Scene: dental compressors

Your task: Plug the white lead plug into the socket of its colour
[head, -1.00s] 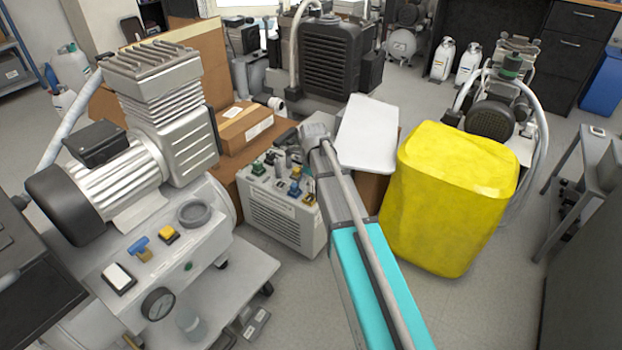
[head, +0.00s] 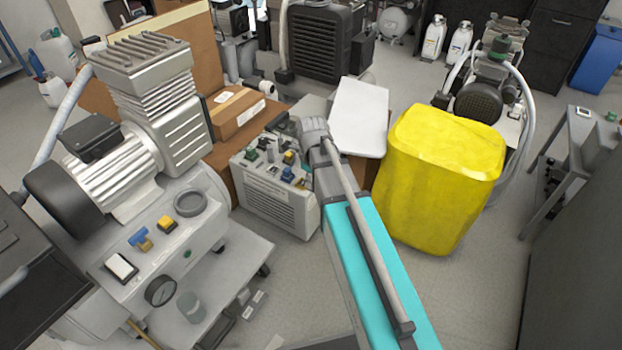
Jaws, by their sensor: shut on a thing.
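A pale grey control box (head: 276,206) stands on the floor in the middle, with a vented front. Its top carries small coloured parts: a green one (head: 252,154), a yellow one (head: 289,157) and a blue one (head: 288,175). I cannot tell which are plugs and which are sockets, and I cannot pick out the white lead plug or a white socket. My gripper (head: 300,168) is over the right part of the box top, mostly hidden by my grey wrist and teal arm. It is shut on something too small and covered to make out.
A large compressor (head: 150,140) on a cart fills the left. A cardboard carton (head: 238,113) lies behind the box, and a white-topped carton (head: 360,115) stands to its right. A yellow container (head: 438,180) is close on my arm's right.

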